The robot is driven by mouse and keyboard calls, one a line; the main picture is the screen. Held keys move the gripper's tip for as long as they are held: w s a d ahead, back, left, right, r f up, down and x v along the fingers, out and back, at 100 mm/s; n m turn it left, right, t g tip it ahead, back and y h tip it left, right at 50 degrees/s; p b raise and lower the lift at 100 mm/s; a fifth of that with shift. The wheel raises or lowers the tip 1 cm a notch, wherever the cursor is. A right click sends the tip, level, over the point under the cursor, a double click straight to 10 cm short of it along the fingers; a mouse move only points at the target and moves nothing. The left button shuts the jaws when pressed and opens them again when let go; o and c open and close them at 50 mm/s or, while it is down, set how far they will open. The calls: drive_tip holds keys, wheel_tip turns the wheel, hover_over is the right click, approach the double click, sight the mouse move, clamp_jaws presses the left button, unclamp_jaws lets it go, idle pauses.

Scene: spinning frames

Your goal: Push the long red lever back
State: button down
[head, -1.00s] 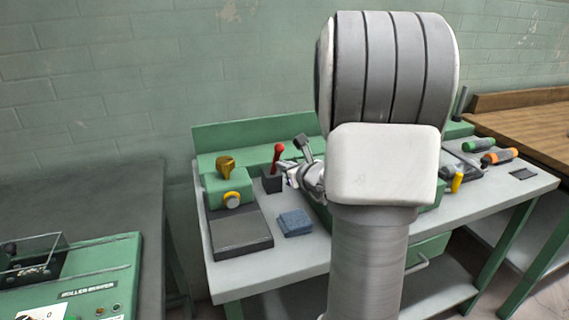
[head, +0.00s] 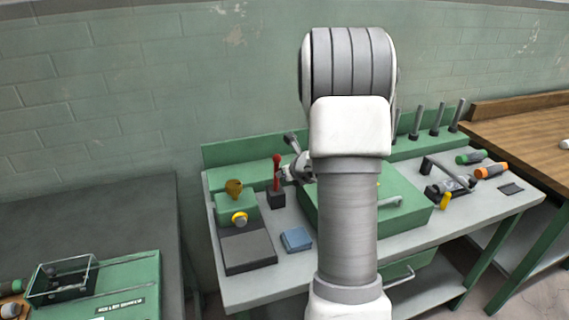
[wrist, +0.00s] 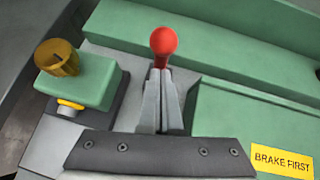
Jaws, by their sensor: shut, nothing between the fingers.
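The long red lever (head: 277,172) has a round red knob and rises nearly upright from a small black base on the bench. My gripper (head: 281,177) is shut and empty, close to the right side of the lever in the head view. In the wrist view the red knob (wrist: 163,40) shows just beyond the tips of my gripper (wrist: 162,78). The fingers hide most of the lever's shaft there, and I cannot tell whether they touch it.
A green block with a yellow-brown knob (head: 234,188) stands left of the lever. A blue block (head: 296,239) lies in front. A green box (head: 405,212) carries a "BRAKE FIRST" label (wrist: 284,161). Orange- and green-handled tools (head: 491,170) lie at right.

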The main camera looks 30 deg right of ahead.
drive_tip(key=shift+g, duration=0.7)
drive_tip(key=shift+w+d+r+p, duration=0.2)
drive_tip(key=shift+w+p, duration=0.6)
drive_tip(key=shift+p, duration=0.35)
drive_tip(key=shift+w+d+r+p, duration=0.25)
drive_tip(key=shift+w+p, duration=0.6)
drive_tip(key=shift+p, duration=0.3)
drive_tip(key=shift+w+d+r+p, duration=0.2)
drive_tip(key=shift+w+p, duration=0.6)
drive_tip(key=shift+p, duration=0.35)
drive_tip(key=w, duration=0.3)
drive_tip(key=shift+d+f+p, duration=0.2)
drive_tip(key=shift+d+p, duration=0.15)
drive_tip(key=shift+p, duration=0.05)
drive_tip(key=shift+w+r, duration=0.1)
drive_tip(key=shift+r, duration=0.15)
